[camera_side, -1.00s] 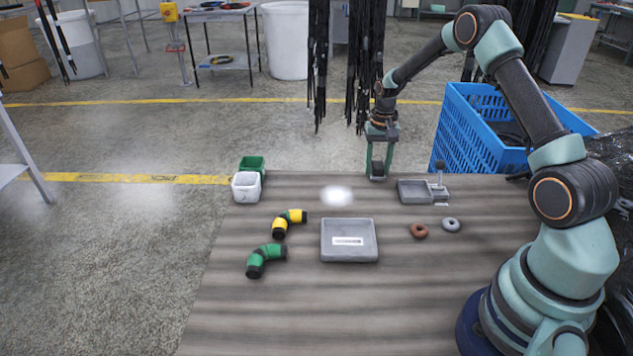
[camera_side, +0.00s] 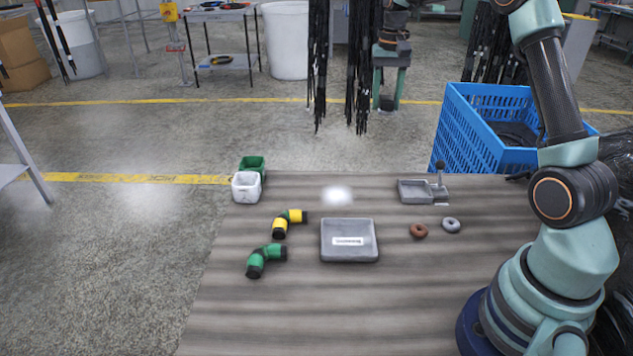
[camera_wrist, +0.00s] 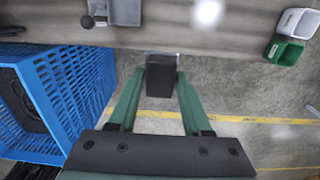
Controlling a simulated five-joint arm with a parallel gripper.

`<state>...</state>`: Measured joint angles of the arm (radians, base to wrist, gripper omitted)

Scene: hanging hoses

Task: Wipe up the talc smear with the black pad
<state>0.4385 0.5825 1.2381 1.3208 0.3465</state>
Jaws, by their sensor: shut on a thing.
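The talc smear (camera_side: 336,194) is a white, soft-edged patch on the brown table, behind the grey tray. It also shows at the top of the wrist view (camera_wrist: 208,12). My gripper (camera_side: 388,99) is shut on the black pad (camera_wrist: 160,80), a dark block between its two green fingers. In the side view the pad (camera_side: 387,104) hangs between the fingertips, up in the air and clear of the smear. The wrist view shows the pad over the floor just past the table's edge.
A grey tray (camera_side: 349,252) lies mid-table. A grey dish with a knobbed post (camera_side: 424,194) sits right of the smear, beside a blue crate (camera_side: 470,135). White (camera_side: 247,188) and green (camera_side: 252,163) bins stand left. Elbow pipes, two rings and hanging black hoses (camera_side: 358,80) are around.

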